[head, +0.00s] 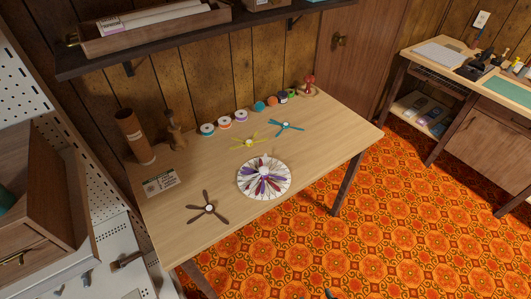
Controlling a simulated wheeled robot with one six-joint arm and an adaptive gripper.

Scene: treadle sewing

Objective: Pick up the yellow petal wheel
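The yellow petal wheel (248,142) lies on the wooden table, towards its back middle. It has thin yellow petals around a pale hub. A blue petal wheel (286,127) lies just to its right, and a dark brown petal wheel (209,208) lies near the table's front left. A round white disc with purple and red petals (264,178) lies in front of the yellow wheel. Nothing covers the yellow wheel. I cannot make out my gripper in the head view.
The wooden table (330,138) has several thread spools (225,122) along its back. A brown cylinder (134,136), a wooden spindle (174,130) and a printed card (161,182) stand or lie at the left. A dark shelf (190,38) overhangs the back. Patterned floor (380,220) is open at right.

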